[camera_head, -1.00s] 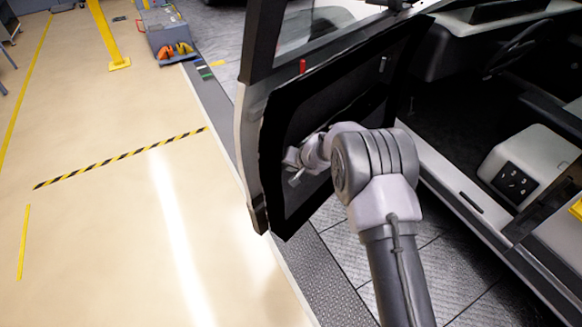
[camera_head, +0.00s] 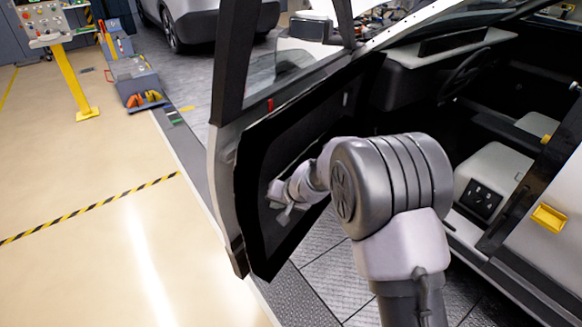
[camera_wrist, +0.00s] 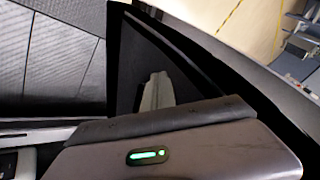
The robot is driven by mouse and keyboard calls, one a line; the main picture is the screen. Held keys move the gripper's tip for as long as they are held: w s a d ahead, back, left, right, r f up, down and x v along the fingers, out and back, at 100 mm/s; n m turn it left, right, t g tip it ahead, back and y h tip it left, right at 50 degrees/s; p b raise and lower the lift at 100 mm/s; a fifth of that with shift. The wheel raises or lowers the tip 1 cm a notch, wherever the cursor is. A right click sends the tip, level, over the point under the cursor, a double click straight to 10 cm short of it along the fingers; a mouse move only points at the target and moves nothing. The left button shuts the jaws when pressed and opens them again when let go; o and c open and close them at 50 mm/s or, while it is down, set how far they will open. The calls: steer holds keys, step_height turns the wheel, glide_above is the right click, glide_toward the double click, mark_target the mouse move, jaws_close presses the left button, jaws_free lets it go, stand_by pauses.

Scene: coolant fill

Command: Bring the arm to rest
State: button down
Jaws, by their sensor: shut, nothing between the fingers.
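My arm reaches up from the bottom of the head view, with its large grey elbow joint in front of the car. My gripper (camera_head: 284,210) is small at the far end of the arm, shut and empty. It shows against the dark inner panel of the open car door (camera_head: 262,160). I cannot tell whether it touches the panel.
The car's open cabin (camera_head: 480,110) and sill lie right of my arm. A yellow-legged control stand (camera_head: 70,75) and a grey cart (camera_head: 135,80) stand at the upper left. Another car (camera_head: 200,20) is behind. The beige floor (camera_head: 80,165) at left is clear.

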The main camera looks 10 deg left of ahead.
steer(key=w+r+v, duration=0.1)
steer(key=w+v, duration=0.1)
steer(key=v, duration=1.2)
steer(key=s+d+r+m, duration=0.2)
steer(key=s+d+r, duration=0.75)
steer(key=s, duration=0.25)
steer(key=s+d+m+h, duration=0.1)
steer(key=s+d, duration=0.4)
steer(key=s, duration=0.4)
steer(key=s+d+m+t+h, duration=0.1)
steer(key=s+d+m+h, duration=0.1)
steer(key=s+d, duration=0.3)
steer(key=s, duration=0.3)
steer(key=shift+s+h, duration=0.3)
steer(key=shift+s, duration=0.1)
